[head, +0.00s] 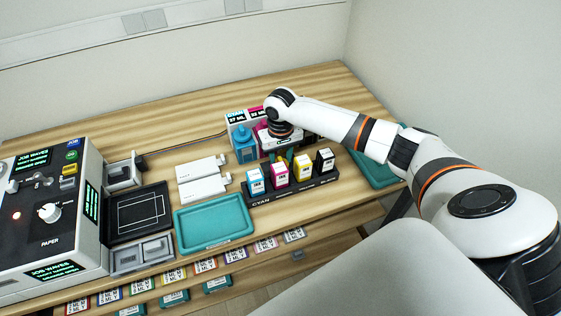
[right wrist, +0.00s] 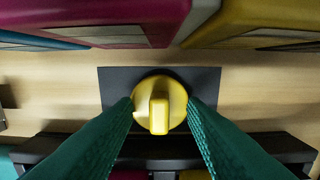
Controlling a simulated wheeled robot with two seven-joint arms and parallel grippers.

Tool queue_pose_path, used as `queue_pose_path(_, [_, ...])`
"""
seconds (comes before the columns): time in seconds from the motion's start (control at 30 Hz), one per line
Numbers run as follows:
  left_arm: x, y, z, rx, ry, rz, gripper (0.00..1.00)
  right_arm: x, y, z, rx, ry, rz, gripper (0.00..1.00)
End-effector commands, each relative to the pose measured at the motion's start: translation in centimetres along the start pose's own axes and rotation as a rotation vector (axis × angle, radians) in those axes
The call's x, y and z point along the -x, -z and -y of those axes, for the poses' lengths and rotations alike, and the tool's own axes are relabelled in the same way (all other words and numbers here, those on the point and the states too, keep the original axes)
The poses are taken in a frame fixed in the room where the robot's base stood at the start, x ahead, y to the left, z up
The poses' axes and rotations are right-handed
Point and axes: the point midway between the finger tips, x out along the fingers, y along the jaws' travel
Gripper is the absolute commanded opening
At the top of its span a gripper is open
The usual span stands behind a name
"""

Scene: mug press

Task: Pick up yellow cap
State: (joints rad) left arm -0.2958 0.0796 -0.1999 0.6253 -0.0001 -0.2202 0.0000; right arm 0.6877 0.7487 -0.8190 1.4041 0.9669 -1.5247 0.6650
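The yellow cap (right wrist: 160,103) is round with a raised bar across its middle and sits over a dark square plate (right wrist: 110,84) in the right wrist view. My right gripper (right wrist: 160,104) has one green finger on each side of the cap, with both fingertips against its edges and no visible gap. In the head view my right gripper (head: 284,155) is pointed down behind the row of small ink bottles, mostly hidden, and I cannot make out the cap there. My left gripper is not in view.
Cyan (head: 256,180), magenta (head: 280,172), yellow (head: 302,168) and black (head: 325,160) bottles stand in a dark rack just in front of the right gripper. Larger ink containers (head: 244,142) stand close behind. A teal tray (head: 213,224) is empty at the front.

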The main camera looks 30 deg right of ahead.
Motion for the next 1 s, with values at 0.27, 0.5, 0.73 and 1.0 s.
queue_pose_path(0.27, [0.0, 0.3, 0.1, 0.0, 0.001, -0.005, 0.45, -0.1, 0.0, 0.0, 0.0, 0.0, 0.0, 0.27])
queue_pose_path(0.5, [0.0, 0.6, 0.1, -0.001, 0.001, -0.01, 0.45, 0.0, 0.0, 0.0, 0.0, 0.0, 0.0, 0.0])
queue_pose_path(0.73, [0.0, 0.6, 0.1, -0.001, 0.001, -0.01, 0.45, 0.0, 0.0, 0.0, 0.0, 0.0, 0.0, 0.0])
queue_pose_path(1.0, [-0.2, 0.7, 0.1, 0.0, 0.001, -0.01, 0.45, 2.2, -0.1, 0.0, 0.002, -0.001, 0.003, 0.0])
